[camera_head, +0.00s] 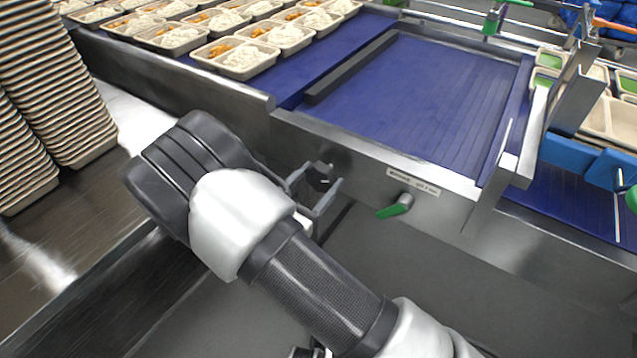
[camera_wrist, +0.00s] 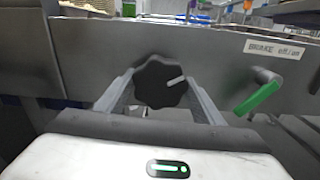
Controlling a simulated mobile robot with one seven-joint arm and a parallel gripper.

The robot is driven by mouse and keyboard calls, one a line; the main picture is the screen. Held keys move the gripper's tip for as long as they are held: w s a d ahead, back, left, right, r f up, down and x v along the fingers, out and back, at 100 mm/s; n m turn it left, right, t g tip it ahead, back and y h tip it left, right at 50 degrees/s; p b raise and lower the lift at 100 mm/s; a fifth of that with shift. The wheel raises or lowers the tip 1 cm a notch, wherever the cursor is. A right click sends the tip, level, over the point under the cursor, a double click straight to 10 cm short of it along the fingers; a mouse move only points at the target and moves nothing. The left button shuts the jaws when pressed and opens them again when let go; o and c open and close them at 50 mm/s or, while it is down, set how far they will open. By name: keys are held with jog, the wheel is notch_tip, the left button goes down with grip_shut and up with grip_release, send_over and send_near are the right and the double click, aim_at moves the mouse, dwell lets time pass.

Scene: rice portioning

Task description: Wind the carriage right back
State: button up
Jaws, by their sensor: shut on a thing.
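My gripper (camera_head: 317,187) is at the steel side wall of the conveyor. In the wrist view its two grey fingers (camera_wrist: 160,88) are closed on a black lobed knob (camera_wrist: 157,84), one on each side. The knob carries a white pointer mark, which points to the right and slightly up. In the head view the knob (camera_head: 320,172) is small, dark and partly hidden by the fingers. The blue conveyor belt section (camera_head: 430,90) lies behind the wall, with a dark bar (camera_head: 352,66) along its left side. I cannot tell which part is the carriage.
A green brake lever (camera_head: 397,206) sits right of the knob, under a label reading BRAKE off/on (camera_wrist: 274,49). Several filled trays (camera_head: 240,58) stand on the belt at upper left. Stacked trays (camera_head: 50,90) stand at left. A steel frame (camera_head: 570,95) rises at right.

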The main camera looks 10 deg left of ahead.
jog(key=shift+m, duration=0.5)
jog(key=shift+f+m+b, duration=0.2)
jog(key=shift+m+b, duration=0.6)
jog(key=shift+b, duration=0.05)
jog(key=shift+r+m, duration=0.2)
jog(key=shift+m, duration=0.6)
jog(key=shift+b, duration=0.35)
jog(key=shift+f, duration=0.15)
jog(key=shift+m+b, duration=0.3)
jog(key=shift+m, duration=0.7)
jog(key=o, duration=1.5)
jog(key=shift+s, duration=0.1)
